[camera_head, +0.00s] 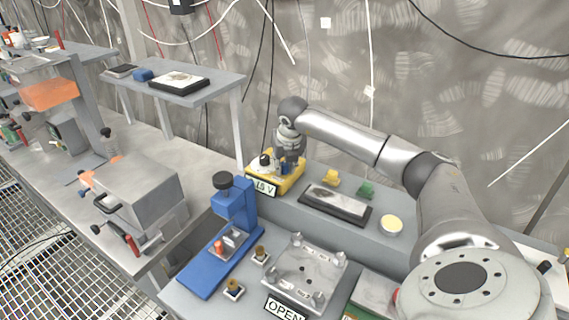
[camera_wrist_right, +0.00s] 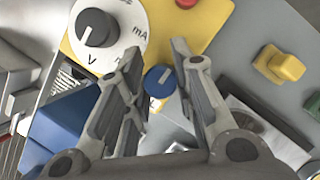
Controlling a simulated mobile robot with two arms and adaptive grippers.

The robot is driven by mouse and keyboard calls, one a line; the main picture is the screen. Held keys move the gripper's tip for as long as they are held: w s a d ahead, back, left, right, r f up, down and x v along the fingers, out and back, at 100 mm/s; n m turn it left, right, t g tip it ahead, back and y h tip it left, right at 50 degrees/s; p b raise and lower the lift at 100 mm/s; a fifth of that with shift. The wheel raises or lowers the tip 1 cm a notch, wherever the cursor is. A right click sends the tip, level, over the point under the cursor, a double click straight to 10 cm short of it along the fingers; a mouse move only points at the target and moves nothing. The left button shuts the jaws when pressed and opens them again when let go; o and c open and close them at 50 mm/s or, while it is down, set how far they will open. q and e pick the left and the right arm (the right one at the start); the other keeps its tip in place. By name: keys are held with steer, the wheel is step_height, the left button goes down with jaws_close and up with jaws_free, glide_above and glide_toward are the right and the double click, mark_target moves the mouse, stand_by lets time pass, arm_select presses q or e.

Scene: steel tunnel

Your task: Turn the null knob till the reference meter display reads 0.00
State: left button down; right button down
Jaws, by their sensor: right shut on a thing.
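The yellow reference meter (camera_head: 289,183) stands on the raised grey shelf in the head view. Its white display (camera_head: 264,188) faces front and seems to end in "19 V"; its first characters are too small to read surely. My right gripper (camera_head: 286,163) reaches down onto the meter's top from the right. In the wrist view, the meter's yellow top (camera_wrist_right: 205,22) carries a large dial marked mA and V (camera_wrist_right: 97,33). The blue null knob (camera_wrist_right: 159,82) sits between the fingers of my right gripper (camera_wrist_right: 158,62), which is shut on it. My left gripper is not seen.
A black-framed panel (camera_head: 335,205), yellow (camera_head: 330,178) and green (camera_head: 366,189) blocks and a round pale disc (camera_head: 390,225) lie right of the meter. A blue stand (camera_head: 234,208) rises in front. A red button (camera_wrist_right: 187,3) shows at the wrist view's top.

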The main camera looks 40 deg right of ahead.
steer(key=shift+m, duration=0.3)
steer(key=m+h+b, duration=0.1)
steer(key=m, duration=0.2)
steer(key=shift+g, duration=0.4)
steer(key=shift+r+m+g+h+b, duration=0.1)
steer(key=shift+m+g+h+b, duration=0.25)
steer(key=shift+m, duration=0.95)
steer(key=shift+m+g+h+b, duration=0.25)
steer(key=shift+m+g+b, duration=0.15)
steer(key=shift+m, duration=0.9)
steer(key=c, duration=1.2)
jaws_free()
steer(key=v, duration=1.2)
